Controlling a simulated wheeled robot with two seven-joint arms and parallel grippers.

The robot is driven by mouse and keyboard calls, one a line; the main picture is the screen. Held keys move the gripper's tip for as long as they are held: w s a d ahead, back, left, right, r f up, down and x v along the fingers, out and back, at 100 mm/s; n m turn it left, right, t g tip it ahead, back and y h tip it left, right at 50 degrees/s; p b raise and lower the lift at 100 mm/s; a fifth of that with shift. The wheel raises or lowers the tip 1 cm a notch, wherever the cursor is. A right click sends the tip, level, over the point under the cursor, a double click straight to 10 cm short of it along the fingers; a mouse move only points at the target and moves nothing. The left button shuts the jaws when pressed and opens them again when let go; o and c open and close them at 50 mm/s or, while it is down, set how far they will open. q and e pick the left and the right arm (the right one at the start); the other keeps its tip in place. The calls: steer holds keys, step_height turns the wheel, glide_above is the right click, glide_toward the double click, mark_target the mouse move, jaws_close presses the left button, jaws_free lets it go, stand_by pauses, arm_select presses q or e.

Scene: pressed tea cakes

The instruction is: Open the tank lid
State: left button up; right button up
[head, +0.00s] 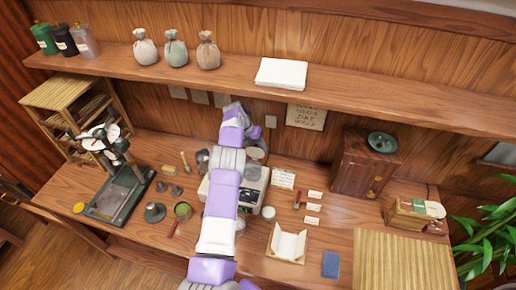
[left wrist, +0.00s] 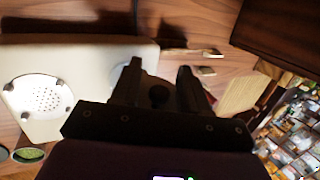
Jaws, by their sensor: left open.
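A cream machine (head: 252,192) stands mid-table, partly hidden behind my left arm. It also shows in the left wrist view (left wrist: 75,55), with a round perforated plate (left wrist: 45,97) on top. My left gripper (left wrist: 158,70) is open, its two dark fingers spread beside the machine's edge. A small dark round knob (left wrist: 158,96) shows between the fingers; I cannot tell whether it belongs to the tank lid, or whether the fingers touch it. In the head view, my arm and wrist hide the fingers and part of the machine. My right gripper is not in view.
A wooden shelf (head: 340,95) runs above the table, close behind my wrist. A green press (head: 122,190) stands left. A brown wooden box (head: 362,165) stands right, near small labels and an open paper wrapper (head: 288,245). A slatted bamboo mat (head: 400,262) lies front right.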

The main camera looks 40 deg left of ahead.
arm_select(q)
steer(key=s+a+r, duration=0.4)
steer(key=s+a, duration=0.4)
steer(key=a, duration=0.2)
steer(key=shift+s+a+b, duration=0.35)
stand_by(0.3)
